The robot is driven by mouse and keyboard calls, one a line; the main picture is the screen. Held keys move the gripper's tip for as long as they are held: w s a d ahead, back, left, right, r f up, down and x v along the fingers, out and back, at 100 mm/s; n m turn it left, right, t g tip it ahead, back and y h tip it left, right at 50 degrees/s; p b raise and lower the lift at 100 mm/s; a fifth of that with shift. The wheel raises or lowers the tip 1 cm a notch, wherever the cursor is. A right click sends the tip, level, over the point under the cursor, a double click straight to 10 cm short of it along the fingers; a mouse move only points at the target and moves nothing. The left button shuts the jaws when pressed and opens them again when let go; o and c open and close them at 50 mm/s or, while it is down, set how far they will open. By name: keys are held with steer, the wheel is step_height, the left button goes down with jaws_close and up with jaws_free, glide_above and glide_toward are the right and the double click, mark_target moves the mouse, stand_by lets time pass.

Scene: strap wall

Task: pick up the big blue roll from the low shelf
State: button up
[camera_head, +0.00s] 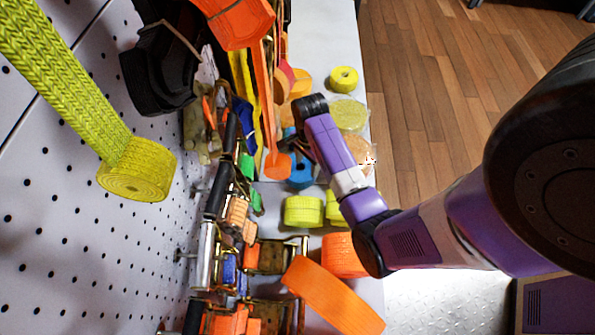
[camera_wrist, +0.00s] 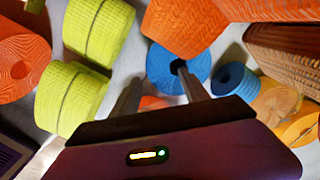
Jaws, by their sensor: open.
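The big blue roll (camera_wrist: 166,83) lies ahead of my gripper (camera_wrist: 158,73) in the wrist view, partly covered by an orange roll above it. My gripper is open, with nothing held between its fingers. The right fingertip overlaps the roll's dark centre hole; the left finger shows by the roll's left side. I cannot tell whether either finger touches it. In the head view the blue roll (camera_head: 301,180) shows only in part beside my purple hand, and my fingers are hard to make out.
Yellow rolls (camera_wrist: 72,97) and an orange roll (camera_wrist: 185,22) crowd the blue roll. A smaller blue roll (camera_wrist: 236,78) stands to its right. Hanging straps and buckles (camera_head: 235,215) line the pegboard (camera_head: 70,230) at left. Wooden floor (camera_head: 440,70) lies open at upper right.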

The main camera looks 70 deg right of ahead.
mark_target(308, 174)
step_height(308, 174, down, 7)
steer(key=b, duration=0.3)
steer(key=shift+s, duration=0.15)
steer(key=shift+r, duration=0.1)
steer(key=shift+c, duration=0.2)
steer(key=shift+d, duration=0.1)
jaws_close()
